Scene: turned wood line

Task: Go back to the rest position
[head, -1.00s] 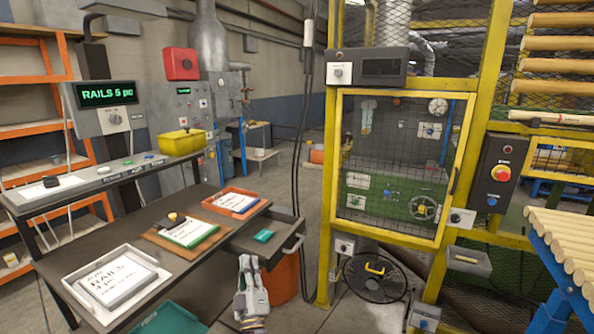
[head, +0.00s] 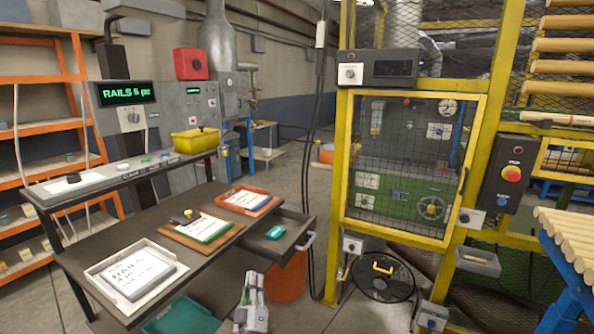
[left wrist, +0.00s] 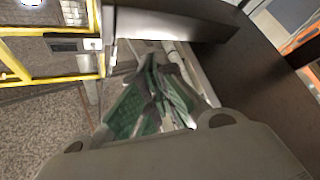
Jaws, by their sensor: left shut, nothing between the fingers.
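My left gripper (head: 252,276) is shut and empty. It is low in the head view, in front of the dark table (head: 78,262) and just below the open drawer (head: 262,252). The drawer is pulled out at the table's right end and holds a small teal item (head: 275,232). The gripper does not touch the drawer as far as I can see. In the left wrist view my fingers sit together in the middle, with a dark table part behind them. My right gripper is in neither view.
On the table are a white tray (head: 96,278) with a card reading RAILS, a brown board (head: 172,234) and an orange tray (head: 237,208). A teal bin (head: 185,318) is at the bottom.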

